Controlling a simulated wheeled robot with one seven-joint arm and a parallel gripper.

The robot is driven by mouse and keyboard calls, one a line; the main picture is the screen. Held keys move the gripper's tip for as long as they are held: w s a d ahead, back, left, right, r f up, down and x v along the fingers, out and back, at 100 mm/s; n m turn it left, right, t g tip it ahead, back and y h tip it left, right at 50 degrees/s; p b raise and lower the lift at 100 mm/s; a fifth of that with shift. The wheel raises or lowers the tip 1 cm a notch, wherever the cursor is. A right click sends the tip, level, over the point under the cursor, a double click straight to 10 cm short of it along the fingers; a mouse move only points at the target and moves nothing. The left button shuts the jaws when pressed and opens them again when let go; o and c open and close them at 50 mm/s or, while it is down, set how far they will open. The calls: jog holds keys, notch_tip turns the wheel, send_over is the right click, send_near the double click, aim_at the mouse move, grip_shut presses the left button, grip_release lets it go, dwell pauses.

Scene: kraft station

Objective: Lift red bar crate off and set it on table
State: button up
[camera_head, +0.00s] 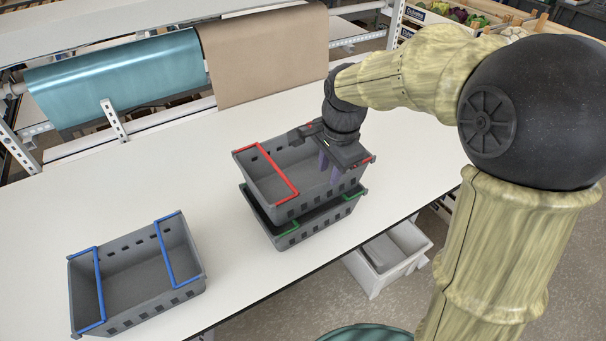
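The red bar crate (283,207) is a grey crate with red bars. It is stacked on a grey crate with green bars (290,238), which stands on the white table (222,263). My gripper (329,170) is over the right part of the red bar crate, its purple fingers pointing down into the opening. The gripper body hides most of the right red bar. I cannot tell whether the fingers touch the crate or how far apart they are.
A grey crate with blue bars (138,281) stands on the table at the front left. Bare table lies between it and the stack. Rolls of teal (118,82) and brown paper (265,55) hang behind. A white bin (388,258) is below the table's right edge.

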aim_at(325, 187)
jog(key=shift+w+a+f, duration=0.1)
jog(key=shift+f, duration=0.7)
jog(key=shift+w+a+f, duration=0.1)
jog(key=shift+f, duration=0.7)
jog(key=shift+w+a+f+p, duration=0.15)
jog(key=shift+f+p, duration=0.4)
jog(key=shift+f, duration=0.75)
jog(key=shift+w+f+p, duration=0.15)
jog(key=shift+f+p, duration=0.4)
jog(key=shift+f, duration=0.75)
grip_shut()
jog(key=shift+r, duration=0.1)
